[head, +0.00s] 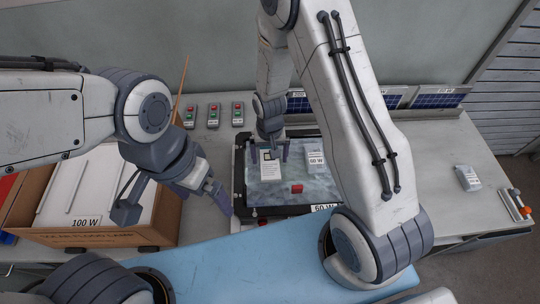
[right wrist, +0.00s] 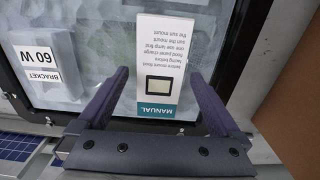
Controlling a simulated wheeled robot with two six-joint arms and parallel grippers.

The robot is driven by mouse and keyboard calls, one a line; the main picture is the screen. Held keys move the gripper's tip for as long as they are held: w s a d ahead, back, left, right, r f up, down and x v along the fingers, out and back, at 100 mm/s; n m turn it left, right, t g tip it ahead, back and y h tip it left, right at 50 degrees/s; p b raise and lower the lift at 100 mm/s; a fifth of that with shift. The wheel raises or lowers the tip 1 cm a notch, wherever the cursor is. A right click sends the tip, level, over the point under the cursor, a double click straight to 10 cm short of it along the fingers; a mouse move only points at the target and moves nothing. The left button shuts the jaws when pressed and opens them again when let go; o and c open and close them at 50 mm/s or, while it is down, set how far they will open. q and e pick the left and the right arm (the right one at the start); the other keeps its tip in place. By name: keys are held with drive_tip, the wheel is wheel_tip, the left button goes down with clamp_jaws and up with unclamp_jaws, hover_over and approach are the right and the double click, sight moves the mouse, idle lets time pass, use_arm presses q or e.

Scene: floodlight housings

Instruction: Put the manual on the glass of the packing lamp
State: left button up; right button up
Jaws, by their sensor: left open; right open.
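The manual (head: 270,168), a white booklet with a teal title band, lies on the glass (head: 262,190) of the black-framed lamp (head: 240,185) in the middle of the bench. In the right wrist view the manual (right wrist: 165,60) lies between the spread fingers of my right gripper (right wrist: 158,78), with its title end nearest the palm. My right gripper (head: 267,152) is open, at the lamp's far edge in the head view. My left gripper (head: 217,200) is open and empty, between the lamp and a cardboard box at the left.
A white bracket packet (head: 315,159) and a small red block (head: 297,188) also lie on the glass. The cardboard box (head: 80,238) holds a white 100 W housing (head: 95,195). Several switch boxes (head: 213,115) stand behind. A white packet (head: 467,178) lies at the right.

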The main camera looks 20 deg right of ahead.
wheel_tip(320, 180, up, 10)
drive_tip(key=b, duration=0.1)
drive_tip(key=shift+r, duration=0.25)
idle(0.4)
wheel_tip(320, 180, down, 10)
drive_tip(key=shift+s+f+p, duration=0.1)
drive_tip(key=shift+p, duration=0.45)
wheel_tip(320, 180, up, 2)
drive_tip(key=shift+r+p, duration=0.1)
drive_tip(key=shift+p, duration=0.85)
drive_tip(key=shift+r+p, duration=0.4)
drive_tip(key=shift+r, duration=0.1)
drive_tip(key=shift+f, duration=0.1)
